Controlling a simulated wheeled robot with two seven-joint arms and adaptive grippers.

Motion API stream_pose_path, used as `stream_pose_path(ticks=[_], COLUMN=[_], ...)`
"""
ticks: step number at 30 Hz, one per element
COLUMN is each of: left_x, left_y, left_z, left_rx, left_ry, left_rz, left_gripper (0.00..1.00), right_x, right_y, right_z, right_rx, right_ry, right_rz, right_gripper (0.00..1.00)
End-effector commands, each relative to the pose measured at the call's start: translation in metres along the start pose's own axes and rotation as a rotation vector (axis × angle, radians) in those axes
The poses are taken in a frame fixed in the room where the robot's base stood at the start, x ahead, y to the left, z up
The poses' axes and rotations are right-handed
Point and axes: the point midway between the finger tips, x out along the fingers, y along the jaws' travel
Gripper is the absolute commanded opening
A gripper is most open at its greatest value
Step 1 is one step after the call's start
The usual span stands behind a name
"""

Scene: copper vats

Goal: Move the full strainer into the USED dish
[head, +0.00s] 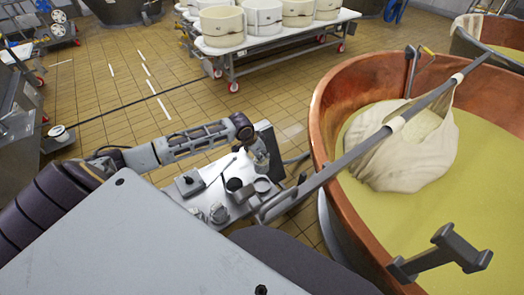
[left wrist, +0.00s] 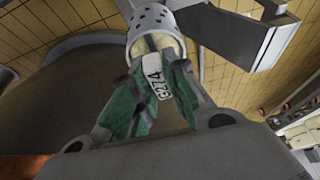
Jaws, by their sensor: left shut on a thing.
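My left gripper (head: 257,152) reaches over the small work table (head: 206,194) beside the copper vat. In the left wrist view its green-padded fingers (left wrist: 152,92) are shut on the strainer, at a white tag with printed characters. The strainer (left wrist: 153,19) is a pale cup with small holes, and something yellowish shows at its mouth. A dark round dish (head: 234,185) and a lighter round dish (head: 263,185) stand on the table near the gripper. I cannot read which one is marked USED.
The copper vat (head: 330,115) of yellow liquid stands to the right, with a cloth bundle (head: 405,150) hung from a long bar. A flat scale-like box (head: 189,183) and small jars (head: 218,213) crowd the table. Tiled floor lies beyond.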

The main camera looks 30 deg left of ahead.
Motion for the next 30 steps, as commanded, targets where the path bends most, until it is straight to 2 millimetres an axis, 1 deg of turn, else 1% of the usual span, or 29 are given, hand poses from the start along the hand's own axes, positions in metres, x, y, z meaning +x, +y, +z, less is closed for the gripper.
stream_pose_path(ticks=[7, 18, 26, 30], left_x=[0.002, 0.003, 0.010, 0.016], left_y=[0.000, 0.000, 0.000, 0.000], left_z=[0.001, 0.001, 0.004, 0.006], left_rx=[0.000, 0.000, 0.000, 0.000], left_ry=[0.001, 0.001, 0.001, 0.001], left_rz=[-0.001, -0.001, -0.001, -0.001], left_gripper=[0.00, 0.00, 0.00, 0.00], right_x=[0.000, 0.002, 0.010, 0.016], right_y=[-0.010, -0.009, -0.007, -0.005], right_z=[0.011, 0.012, 0.006, -0.006], right_rx=[0.001, 0.001, 0.001, 0.002], right_ry=[-0.013, -0.016, -0.013, 0.003], right_rz=[-0.010, -0.009, -0.006, -0.003], right_gripper=[0.36, 0.36, 0.36, 0.36])
